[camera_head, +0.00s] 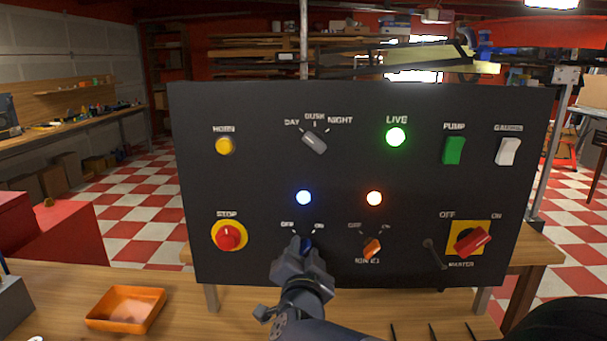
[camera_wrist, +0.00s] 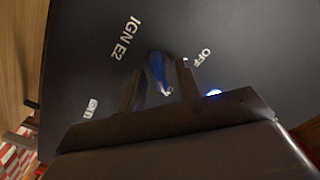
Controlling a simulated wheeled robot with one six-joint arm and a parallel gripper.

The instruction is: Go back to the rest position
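My gripper (camera_head: 303,251) is in front of the lower middle of a black control panel (camera_head: 265,175). In the wrist view, its two fingers (camera_wrist: 160,84) stand apart on either side of a blue rotary knob (camera_wrist: 157,70) labelled IGN E2. Gaps show between the knob and the fingers. In the head view my gripper hides most of the blue knob (camera_head: 307,243). I cannot tell clearly which mark it points to. A blue lamp (camera_head: 303,198) above it is lit.
An orange knob (camera_head: 372,248) sits right of my gripper, under a lit orange lamp (camera_head: 374,198). A red stop button (camera_head: 228,236), a lit green LIVE lamp (camera_head: 396,137) and a red master switch (camera_head: 472,240) are on the panel. An orange tray (camera_head: 126,309) lies on the bench.

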